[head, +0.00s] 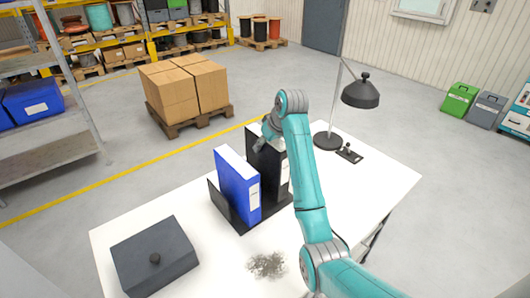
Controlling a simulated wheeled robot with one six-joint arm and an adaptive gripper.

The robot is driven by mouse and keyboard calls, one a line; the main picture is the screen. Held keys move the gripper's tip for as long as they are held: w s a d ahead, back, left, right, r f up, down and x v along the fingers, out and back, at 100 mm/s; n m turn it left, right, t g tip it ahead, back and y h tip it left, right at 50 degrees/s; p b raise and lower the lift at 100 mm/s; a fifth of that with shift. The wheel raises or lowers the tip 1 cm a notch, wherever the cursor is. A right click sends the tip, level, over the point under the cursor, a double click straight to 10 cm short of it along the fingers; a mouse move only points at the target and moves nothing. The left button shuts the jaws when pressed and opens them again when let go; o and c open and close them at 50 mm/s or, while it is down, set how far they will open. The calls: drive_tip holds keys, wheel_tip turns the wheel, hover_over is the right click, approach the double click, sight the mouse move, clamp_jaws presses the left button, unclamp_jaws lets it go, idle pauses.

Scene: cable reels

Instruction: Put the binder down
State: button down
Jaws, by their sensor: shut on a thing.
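A black binder (267,168) with a pale spine label is upright at the right part of a black rack (220,203) on the white table (130,232). My gripper (268,138) is at the top of the black binder, shut on it; the fingertips are mostly hidden by my wrist. I cannot tell whether the binder's lower edge rests on the rack. A blue binder (237,185) with a white label stands in the rack, just left of the black one.
A black desk lamp (360,93) and a small black object (349,153) are at the back right. The table's right side is mostly bare.

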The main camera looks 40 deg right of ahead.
drive_tip(key=shift+f, duration=1.6)
drive_tip(key=shift+c, duration=2)
unclamp_jaws()
